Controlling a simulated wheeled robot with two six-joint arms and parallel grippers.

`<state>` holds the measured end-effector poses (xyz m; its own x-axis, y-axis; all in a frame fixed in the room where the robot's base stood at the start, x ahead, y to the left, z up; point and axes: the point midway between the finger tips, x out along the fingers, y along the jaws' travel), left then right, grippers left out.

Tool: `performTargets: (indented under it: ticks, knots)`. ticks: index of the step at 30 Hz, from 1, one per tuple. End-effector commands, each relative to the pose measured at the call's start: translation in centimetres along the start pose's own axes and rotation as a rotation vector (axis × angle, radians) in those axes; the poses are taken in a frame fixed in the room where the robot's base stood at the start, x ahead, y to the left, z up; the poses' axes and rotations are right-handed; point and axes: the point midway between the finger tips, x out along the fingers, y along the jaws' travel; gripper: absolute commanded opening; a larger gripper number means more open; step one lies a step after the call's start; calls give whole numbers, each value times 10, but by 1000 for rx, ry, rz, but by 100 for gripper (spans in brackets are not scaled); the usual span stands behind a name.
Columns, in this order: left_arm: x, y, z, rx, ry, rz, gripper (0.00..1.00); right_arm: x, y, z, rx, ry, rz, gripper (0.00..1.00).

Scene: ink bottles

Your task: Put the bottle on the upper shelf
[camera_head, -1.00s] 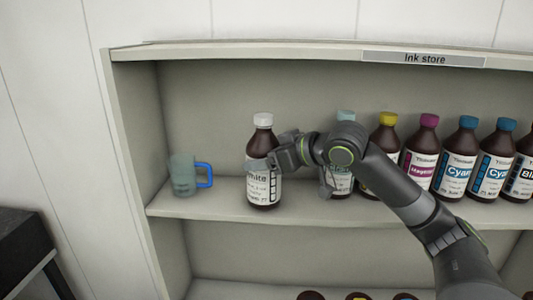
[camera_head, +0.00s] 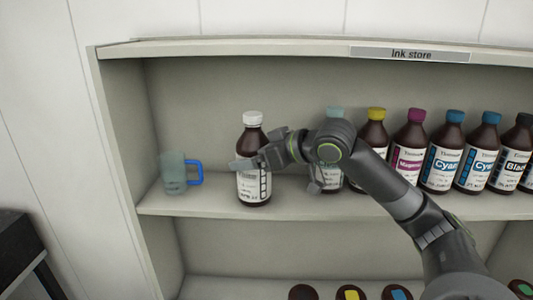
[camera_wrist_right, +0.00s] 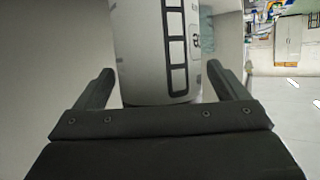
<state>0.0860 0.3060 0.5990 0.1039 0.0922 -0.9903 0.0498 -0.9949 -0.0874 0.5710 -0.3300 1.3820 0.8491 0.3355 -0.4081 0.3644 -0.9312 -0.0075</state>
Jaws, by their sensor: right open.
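A brown bottle with a white cap and a white label (camera_head: 251,186) stands upright on the upper shelf (camera_head: 215,207). My right gripper (camera_head: 247,163) is open around it at label height, with one finger across the front of the label. In the right wrist view the bottle's label (camera_wrist_right: 160,50) fills the space between the two open fingers (camera_wrist_right: 165,85), and gaps show on both sides. My left gripper is not in view.
A pale mug with a blue handle (camera_head: 174,174) stands left of the bottle. A row of bottles, including a magenta-capped one (camera_head: 409,150), stands to the right, partly behind my right arm. More bottle caps (camera_head: 351,294) show on the lower shelf.

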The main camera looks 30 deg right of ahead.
Motion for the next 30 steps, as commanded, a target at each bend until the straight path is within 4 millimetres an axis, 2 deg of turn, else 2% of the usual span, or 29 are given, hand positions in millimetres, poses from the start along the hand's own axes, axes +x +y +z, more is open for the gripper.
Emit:
performTargets:
  ticks: [21,30]
  knots:
    - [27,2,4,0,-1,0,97,-48,1,1,-3,-2,5,93]
    - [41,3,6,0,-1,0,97,-62,3,3,-5,-4,4,93]
